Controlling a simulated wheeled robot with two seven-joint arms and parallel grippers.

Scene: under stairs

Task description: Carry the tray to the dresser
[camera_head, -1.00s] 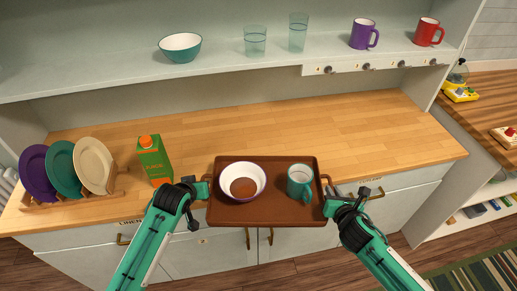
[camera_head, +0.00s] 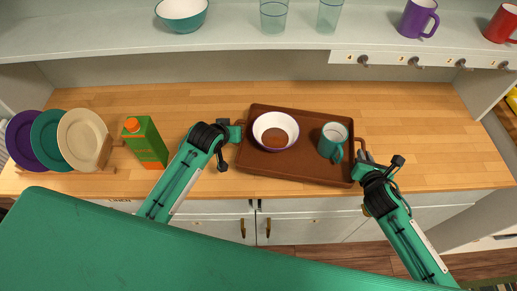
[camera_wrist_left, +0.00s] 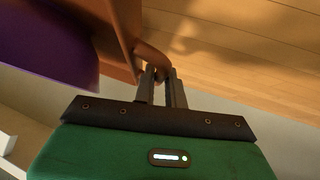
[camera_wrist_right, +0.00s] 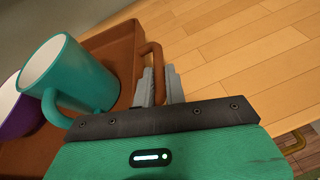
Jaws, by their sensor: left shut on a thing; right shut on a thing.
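The brown tray (camera_head: 290,168) is over the front part of the wooden dresser top (camera_head: 400,120) in the head view; I cannot tell whether it touches the wood. It carries a white bowl with a purple outside (camera_head: 275,130) and brown contents, and a teal mug (camera_head: 332,143), both upright. My left gripper (camera_head: 238,130) is shut on the tray's left handle (camera_wrist_left: 152,58). My right gripper (camera_head: 359,158) is shut on the tray's right handle (camera_wrist_right: 150,55). The right wrist view also shows the teal mug (camera_wrist_right: 80,75) beside that handle.
An orange-capped green carton (camera_head: 146,143) stands left of my left gripper. A rack with purple, teal and cream plates (camera_head: 84,139) is at the far left. The shelf above holds a teal bowl (camera_head: 182,14), glasses (camera_head: 274,15) and mugs (camera_head: 418,18). The dresser top behind the tray is clear.

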